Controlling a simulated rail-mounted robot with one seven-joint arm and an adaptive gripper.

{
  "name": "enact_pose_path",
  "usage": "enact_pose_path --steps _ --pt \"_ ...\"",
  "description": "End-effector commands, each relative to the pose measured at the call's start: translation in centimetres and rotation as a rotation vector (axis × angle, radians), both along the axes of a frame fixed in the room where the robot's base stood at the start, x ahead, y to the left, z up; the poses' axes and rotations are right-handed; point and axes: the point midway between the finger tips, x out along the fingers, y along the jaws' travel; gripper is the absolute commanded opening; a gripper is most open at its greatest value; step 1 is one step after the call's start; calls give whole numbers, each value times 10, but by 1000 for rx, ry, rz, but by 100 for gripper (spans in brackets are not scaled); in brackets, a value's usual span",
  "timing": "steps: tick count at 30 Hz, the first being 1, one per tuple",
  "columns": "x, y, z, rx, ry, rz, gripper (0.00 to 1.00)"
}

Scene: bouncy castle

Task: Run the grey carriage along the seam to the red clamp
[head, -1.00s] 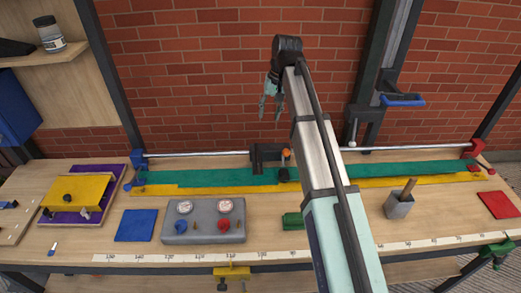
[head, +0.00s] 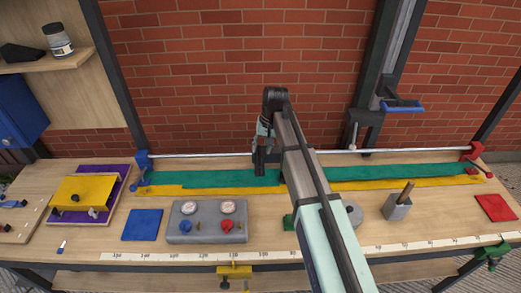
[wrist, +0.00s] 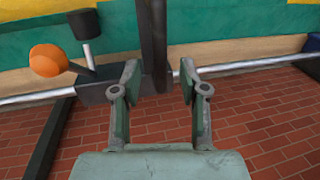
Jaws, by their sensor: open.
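The dark grey carriage (wrist: 100,90) sits on the silver rail in the wrist view, with an orange knob (wrist: 48,60) at its left and a dark upright bar (wrist: 153,40). In the head view, part of the carriage (head: 259,160) shows beside my arm; the knob is hidden there. My gripper (wrist: 160,78) is open, with the upright bar showing between its fingertips; I cannot tell whether they touch it. In the head view my gripper (head: 263,138) is just above the carriage. The red clamp (head: 471,152) stands at the rail's right end.
A green strip (head: 400,171) overlaps a yellow strip (head: 350,185) along the rail. A blue clamp (head: 142,160) holds the left end. A dark column with a blue handle (head: 402,106) rises behind.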

Motion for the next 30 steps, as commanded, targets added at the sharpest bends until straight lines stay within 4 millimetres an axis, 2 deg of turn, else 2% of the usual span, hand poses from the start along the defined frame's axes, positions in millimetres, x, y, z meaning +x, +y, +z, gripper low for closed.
enact_pose_path --steps 7,18,20,22,30 --pt "0 4 -22 0 0 0 43" --pt "0 5 -27 0 -1 0 43" --pt "0 5 -27 0 -1 0 26" --pt "0 5 -27 0 -1 0 1" --pt "-1 5 -27 0 0 1 0"
